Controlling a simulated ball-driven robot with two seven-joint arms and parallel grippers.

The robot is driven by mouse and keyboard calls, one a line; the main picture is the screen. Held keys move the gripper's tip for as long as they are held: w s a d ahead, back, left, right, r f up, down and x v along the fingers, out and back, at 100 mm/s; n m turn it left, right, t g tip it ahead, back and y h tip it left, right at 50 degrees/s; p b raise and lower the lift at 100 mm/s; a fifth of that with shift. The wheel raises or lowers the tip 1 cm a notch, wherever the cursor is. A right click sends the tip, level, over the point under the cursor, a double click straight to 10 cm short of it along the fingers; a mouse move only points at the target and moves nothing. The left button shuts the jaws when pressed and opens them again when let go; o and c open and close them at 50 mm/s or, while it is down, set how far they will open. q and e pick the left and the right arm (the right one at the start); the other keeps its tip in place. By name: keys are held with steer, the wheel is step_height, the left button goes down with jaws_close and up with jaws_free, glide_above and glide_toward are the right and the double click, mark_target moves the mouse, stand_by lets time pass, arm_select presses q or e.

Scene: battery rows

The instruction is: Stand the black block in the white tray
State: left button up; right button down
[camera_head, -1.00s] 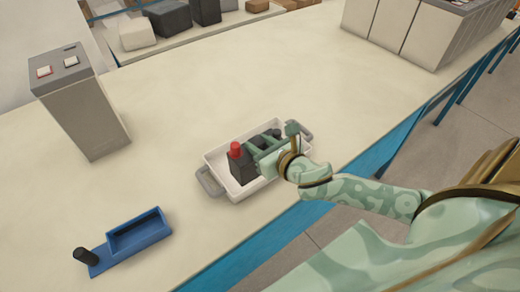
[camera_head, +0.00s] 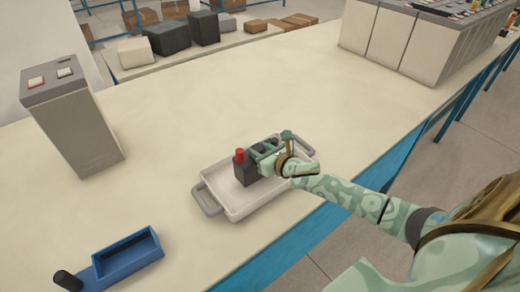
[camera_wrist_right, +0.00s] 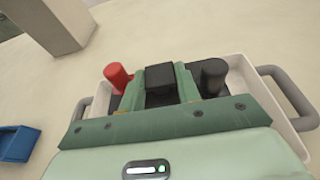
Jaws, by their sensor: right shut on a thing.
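The black block (camera_head: 243,172) has a red knob (camera_head: 239,154) on top and looks upright. It shows within the outline of the white tray (camera_head: 235,207); I cannot tell whether its base touches the tray floor. My right gripper (camera_head: 263,155) is shut on the block's top. In the right wrist view, the gripper's green fingers (camera_wrist_right: 159,88) are on both sides of a black raised middle part (camera_wrist_right: 160,77). The red knob (camera_wrist_right: 117,76) and a black knob (camera_wrist_right: 213,75) stand outside the fingers. My left gripper is not in view.
A blue holder (camera_head: 128,262) with a dark knob lies at the lower left. A grey box with buttons (camera_head: 75,125) stands at the left, and pale cabinets (camera_head: 405,40) at the back right. The table between them is clear.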

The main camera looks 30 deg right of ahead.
steer(key=shift+w+f, duration=0.1)
steer(key=shift+f, duration=0.55)
steer(key=shift+f, duration=0.1)
steer(key=c, duration=1)
jaws_free()
steer(key=shift+f, duration=0.15)
steer(key=shift+s+r, duration=0.2)
steer(key=p+v, duration=0.2)
steer(key=v, duration=1)
steer(key=shift+w, duration=0.1)
